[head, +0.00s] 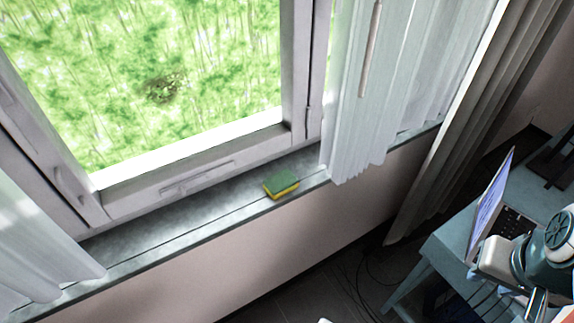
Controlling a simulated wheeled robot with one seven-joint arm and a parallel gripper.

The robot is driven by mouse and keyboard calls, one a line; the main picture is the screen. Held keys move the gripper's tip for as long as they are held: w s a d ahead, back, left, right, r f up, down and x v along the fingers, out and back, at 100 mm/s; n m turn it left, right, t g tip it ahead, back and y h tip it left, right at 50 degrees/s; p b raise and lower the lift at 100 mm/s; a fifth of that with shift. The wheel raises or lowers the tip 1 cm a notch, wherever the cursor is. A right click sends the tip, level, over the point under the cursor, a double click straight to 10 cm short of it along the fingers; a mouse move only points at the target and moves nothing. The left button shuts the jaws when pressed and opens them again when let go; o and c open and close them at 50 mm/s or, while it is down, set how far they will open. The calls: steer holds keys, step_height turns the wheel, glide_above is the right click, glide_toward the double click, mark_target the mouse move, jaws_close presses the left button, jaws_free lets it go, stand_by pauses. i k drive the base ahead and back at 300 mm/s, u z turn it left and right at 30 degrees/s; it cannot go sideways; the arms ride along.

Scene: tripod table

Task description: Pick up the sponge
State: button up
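The sponge (281,186) is a small block with a green top and a yellow lower layer. In the head view it lies flat on the grey window sill (215,212), near the sill's front edge and left of the white curtain on the right. Nothing touches it from above and it is fully visible. A teal and white part of my arm shows at the lower right, well away from the sponge. I cannot make out my gripper's fingers in this view.
A closed window stands behind the sill. White curtains (388,85) hang over the sill to the right and at the lower left. A blue-grey table (447,247) with an open laptop (491,207) stands at the right. Dark cables lie on the floor below the sill.

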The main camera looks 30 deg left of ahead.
mark_target(277, 185)
steer(key=u, duration=1.55)
steer(key=k, duration=0.5)
steer(key=u, duration=0.4)
steer(key=i, duration=0.75)
steer(key=z, duration=0.55)
steer(key=i, duration=0.6)
steer(key=z, duration=0.4)
